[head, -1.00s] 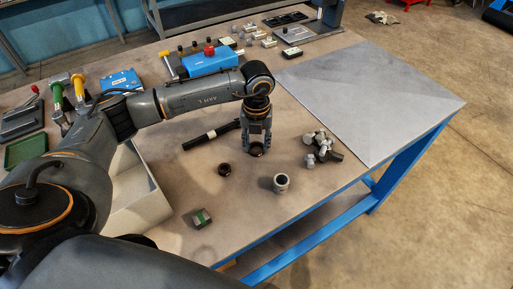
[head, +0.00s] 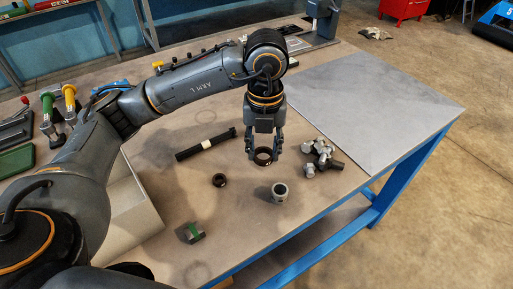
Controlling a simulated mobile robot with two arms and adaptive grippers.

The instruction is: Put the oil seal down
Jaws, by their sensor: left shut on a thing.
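My left gripper (head: 264,152) points down over the middle of the brown table top (head: 235,235). It is shut on a black ring, the oil seal (head: 263,160), which shows between the fingertips. Whether the seal touches the table or hangs just above it, I cannot tell. A second, smaller-looking black ring (head: 219,180) lies on the table to the left. A grey metal bushing (head: 280,192) stands just in front of the seal. My right gripper is not in view.
A pile of grey fittings (head: 322,155) lies to the right. A dark rod with a pale band (head: 206,144) lies to the left. The grey sheet (head: 375,100) is bare.

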